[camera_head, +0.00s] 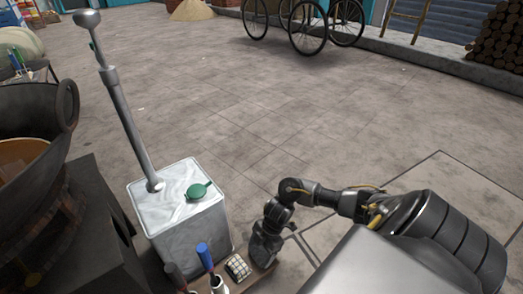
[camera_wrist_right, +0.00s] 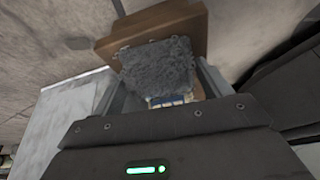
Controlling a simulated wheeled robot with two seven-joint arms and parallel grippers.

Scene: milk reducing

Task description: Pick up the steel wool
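The steel wool (camera_wrist_right: 158,66) is a grey, fuzzy block in the right wrist view. It lies over a brown wooden board (camera_wrist_right: 186,24) and between the two fingers of my right gripper (camera_wrist_right: 160,85). The fingers are apart, one on each side of it; whether they press on it I cannot tell. In the head view my right gripper (camera_head: 265,250) points down at the corner of the wooden board, and it hides the steel wool there. My left gripper is in neither view.
A metal canister (camera_head: 190,235) with a green cap and a tall pump rod stands left of the gripper. A blue-handled tool (camera_head: 205,257) and a small pale checkered block (camera_head: 238,267) are beside it. A large pot (camera_head: 30,150) is at far left. The paved floor beyond is open.

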